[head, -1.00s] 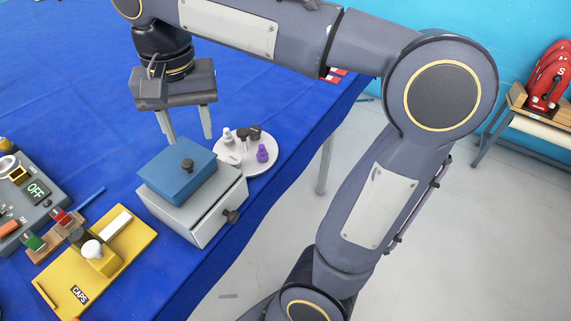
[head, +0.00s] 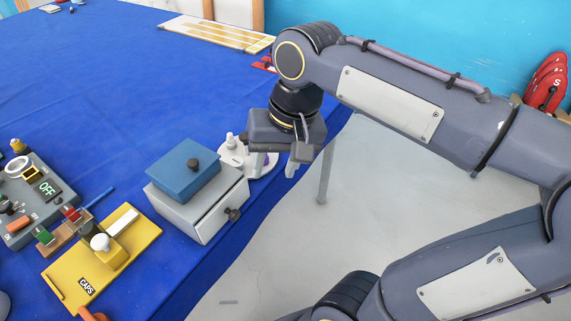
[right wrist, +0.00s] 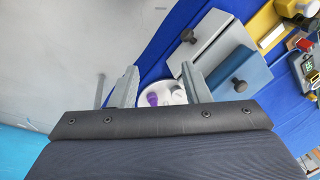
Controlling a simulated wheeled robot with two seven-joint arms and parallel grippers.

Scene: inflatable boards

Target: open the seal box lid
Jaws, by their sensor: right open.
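The seal box is a grey box (head: 197,209) at the table's right edge, with a blue lid (head: 183,172) resting on its top. The lid has a dark round knob (head: 192,164); a second dark knob (head: 234,214) is on the grey drawer front. In the right wrist view the blue lid (right wrist: 250,68) and its knob (right wrist: 240,86) are to the right of the fingers. My right gripper (head: 272,168) is open and empty, right of the box and above the round white plate, apart from the lid. My left gripper is not in view.
A round white plate (head: 262,172) with small white, dark and purple pieces stands behind the box, partly hidden by my gripper. A yellow CAPS board (head: 130,245) and a grey panel reading OFF (head: 35,215) lie to the left.

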